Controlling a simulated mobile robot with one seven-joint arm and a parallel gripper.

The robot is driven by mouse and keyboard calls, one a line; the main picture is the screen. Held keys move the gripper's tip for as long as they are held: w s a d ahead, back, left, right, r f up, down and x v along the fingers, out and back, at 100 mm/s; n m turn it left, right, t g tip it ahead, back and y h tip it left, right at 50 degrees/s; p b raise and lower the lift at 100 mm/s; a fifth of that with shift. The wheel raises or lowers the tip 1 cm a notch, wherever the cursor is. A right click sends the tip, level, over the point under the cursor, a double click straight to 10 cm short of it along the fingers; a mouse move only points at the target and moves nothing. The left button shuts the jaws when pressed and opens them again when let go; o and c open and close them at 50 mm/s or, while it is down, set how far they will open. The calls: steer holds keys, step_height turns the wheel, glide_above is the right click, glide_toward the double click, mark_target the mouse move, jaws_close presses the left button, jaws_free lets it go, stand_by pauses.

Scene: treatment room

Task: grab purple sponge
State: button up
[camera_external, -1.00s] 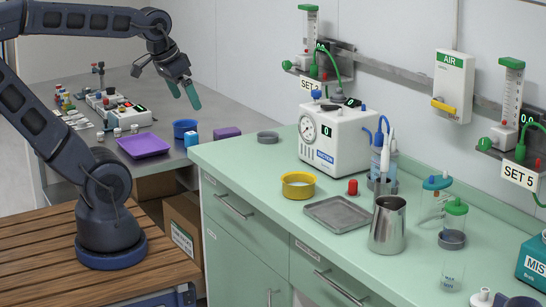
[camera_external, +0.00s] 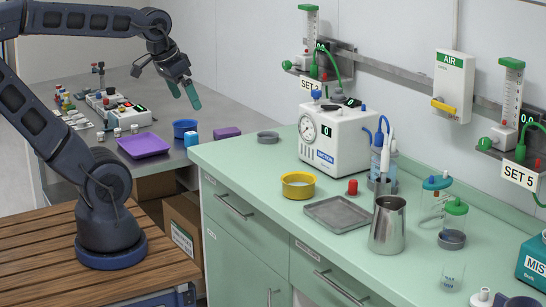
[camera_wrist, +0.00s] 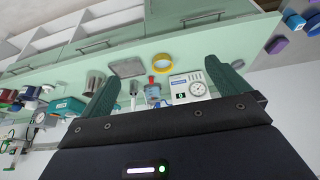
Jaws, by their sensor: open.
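The purple sponge (camera_external: 227,132) is a small flat block lying near the back right end of the grey side table, close to the green counter. It also shows in the wrist view (camera_wrist: 277,45) near the upper right corner. My gripper (camera_external: 187,94) is open and empty, raised in the air above the grey table, up and to the left of the sponge. In the wrist view its two green fingers (camera_wrist: 166,82) are spread wide, with the counter seen between them. The gripper does not touch the sponge.
A blue bowl (camera_external: 185,128) and a small blue block (camera_external: 191,139) sit just left of the sponge. A purple tray (camera_external: 144,145) lies further left. A grey dish (camera_external: 268,137) and a yellow bowl (camera_external: 298,185) stand on the green counter (camera_external: 240,165). A white gauge machine (camera_external: 336,140) stands behind.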

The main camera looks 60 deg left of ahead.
steer(key=w+a+r+n+g, duration=0.1)
steer(key=w+a+r+n, duration=0.1)
steer(key=w+a, duration=0.5)
steer(key=w+a+r+n, duration=0.2)
steer(key=w+a, duration=0.2)
steer(key=w, duration=0.8)
steer(key=w+a+r+n+g, duration=0.1)
steer(key=w+a+r+n, duration=0.15)
steer(key=w+a, duration=0.45)
steer(key=w+a+f+n+g, duration=0.15)
steer(key=w+a+f, duration=0.25)
steer(key=w+a, duration=0.4)
steer(key=w+a+f+n, duration=0.3)
steer(key=w+a+f, duration=0.1)
steer(key=w+a, duration=0.35)
steer(key=n+g, duration=0.1)
steer(key=n, duration=0.4)
glide_toward(227, 131)
steer(key=shift+w+a+f, duration=0.1)
steer(key=shift+f, duration=2.15)
steer(key=shift+w+f, duration=0.1)
steer(key=shift+f, duration=2.15)
steer(key=c, duration=0.8)
